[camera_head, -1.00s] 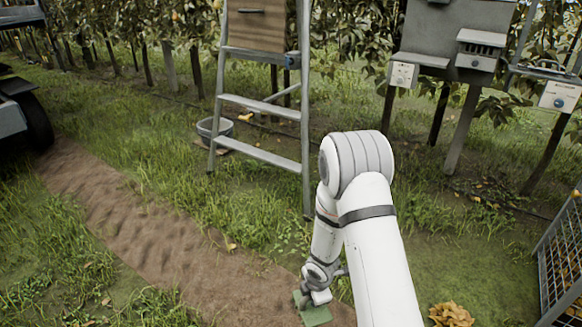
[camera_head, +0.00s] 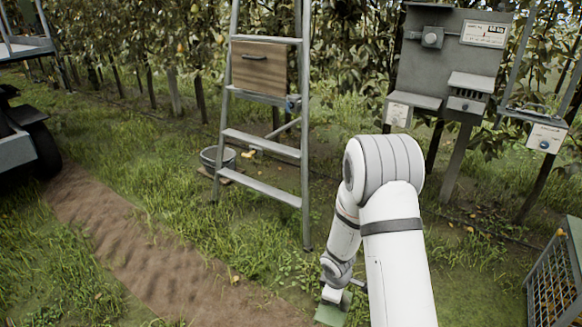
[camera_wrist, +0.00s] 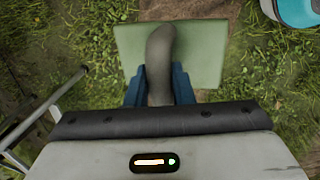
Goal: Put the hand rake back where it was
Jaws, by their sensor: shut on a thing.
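The hand rake has a flat green head (camera_wrist: 200,55) and a grey-brown handle (camera_wrist: 160,50). My gripper (camera_wrist: 160,85) is shut on the handle, its blue fingers on either side of it in the wrist view.
A stepladder (camera_head: 306,185) with a wooden drawer box (camera_head: 259,70) stands ahead, with a bucket (camera_head: 217,156) behind it. A grey panel (camera_head: 450,60) on posts and a labelled box (camera_head: 545,138) stand right. A crate (camera_head: 553,290) is far right. A bare soil strip (camera_head: 150,250) runs left.

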